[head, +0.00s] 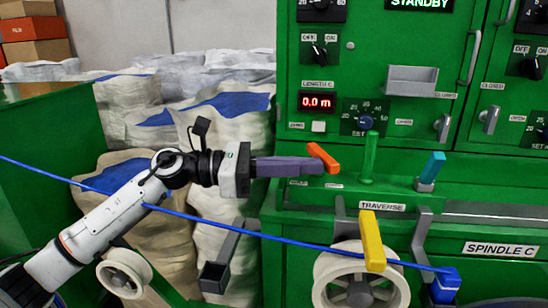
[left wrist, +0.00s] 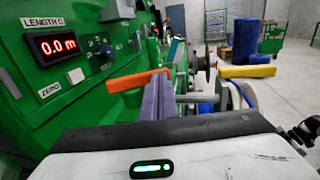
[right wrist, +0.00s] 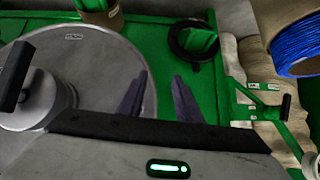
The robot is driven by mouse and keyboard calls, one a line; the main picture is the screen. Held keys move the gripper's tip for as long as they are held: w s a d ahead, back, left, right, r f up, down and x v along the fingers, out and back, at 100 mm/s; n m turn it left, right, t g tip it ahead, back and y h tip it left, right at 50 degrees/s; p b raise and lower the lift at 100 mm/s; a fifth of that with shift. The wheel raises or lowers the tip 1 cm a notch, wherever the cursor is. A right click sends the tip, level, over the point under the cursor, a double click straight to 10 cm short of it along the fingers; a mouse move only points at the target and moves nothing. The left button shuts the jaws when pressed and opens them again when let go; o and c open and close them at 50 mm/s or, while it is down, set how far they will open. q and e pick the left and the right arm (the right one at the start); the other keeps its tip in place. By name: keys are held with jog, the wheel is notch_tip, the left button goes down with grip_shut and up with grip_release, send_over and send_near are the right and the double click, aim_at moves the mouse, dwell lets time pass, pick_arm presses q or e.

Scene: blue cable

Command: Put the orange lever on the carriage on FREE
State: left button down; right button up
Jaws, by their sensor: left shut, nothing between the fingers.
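The orange lever (head: 322,157) is on the green machine's front ledge, below the length display. In the head view it slants from upper left to lower right. It also shows in the left wrist view (left wrist: 132,82), pointing left from the fingertips. My left gripper (head: 318,167) is shut and empty, its purple fingers right beside the lever; I cannot tell whether they touch. The small labels under the lever are too small to read, so its setting is unclear. My right gripper (right wrist: 160,82) shows only in the right wrist view, with its fingers apart and nothing between them.
A green post (head: 369,158), a cyan lever (head: 432,168) and a yellow lever (head: 372,240) stand right of the orange one. The blue cable (head: 220,222) runs below my left wrist to a blue block (head: 445,287). A grey disc (right wrist: 100,75) lies near my right gripper.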

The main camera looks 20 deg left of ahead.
jog(key=shift+s+f, duration=0.25)
jog(key=shift+f, duration=0.1)
jog(key=shift+r, duration=0.1)
dwell(0.3)
